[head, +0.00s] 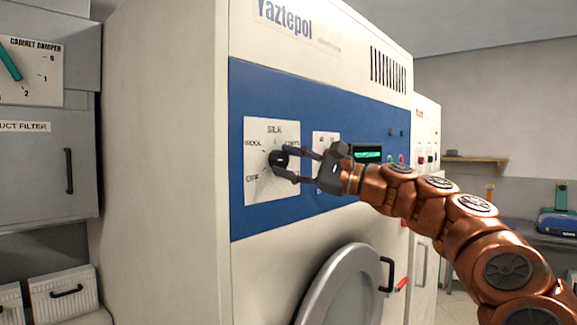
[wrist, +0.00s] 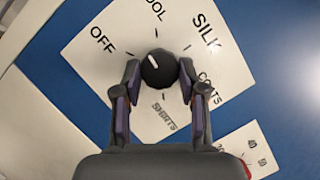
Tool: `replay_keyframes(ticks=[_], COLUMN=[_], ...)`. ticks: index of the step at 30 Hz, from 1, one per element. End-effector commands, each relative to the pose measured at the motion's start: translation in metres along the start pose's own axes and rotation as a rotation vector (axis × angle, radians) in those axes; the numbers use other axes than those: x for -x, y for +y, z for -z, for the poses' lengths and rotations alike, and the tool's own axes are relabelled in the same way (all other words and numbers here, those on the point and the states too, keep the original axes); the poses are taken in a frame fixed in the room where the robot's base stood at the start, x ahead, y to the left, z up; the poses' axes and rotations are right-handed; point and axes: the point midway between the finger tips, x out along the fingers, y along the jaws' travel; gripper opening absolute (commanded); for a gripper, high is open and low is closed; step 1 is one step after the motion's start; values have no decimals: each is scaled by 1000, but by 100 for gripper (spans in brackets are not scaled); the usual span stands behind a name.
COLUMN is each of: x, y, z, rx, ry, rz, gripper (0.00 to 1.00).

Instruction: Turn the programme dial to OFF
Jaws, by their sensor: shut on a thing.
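The programme dial (head: 278,159) is a round black knob on a white label plate (head: 257,128) in the machine's blue panel. In the wrist view the dial (wrist: 158,69) has a white pointer line aimed up and left, between OFF and WOOL. OFF is printed at the plate's left, with WOOL, SILK, COATS and SHIRTS around the knob. My gripper (head: 283,164) reaches in from the right and is shut on the dial. In the wrist view its two fingertips (wrist: 158,75) sit on either side of the knob. The fingers cover part of the plate.
A smaller white plate (head: 324,140) with a red knob (wrist: 245,168) is close beside my gripper. A green display (head: 368,154) is to its right. The round door (head: 345,285) and its black handle (head: 386,274) are below. A cabinet damper panel (head: 32,72) is at far left.

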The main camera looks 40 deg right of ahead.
Motion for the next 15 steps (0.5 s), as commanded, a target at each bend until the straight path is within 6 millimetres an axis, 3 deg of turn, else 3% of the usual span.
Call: replay_keyframes(ticks=[15], x=[-1], y=[-3], z=[0], rx=[407], ry=[3], rz=[-169], gripper=[6])
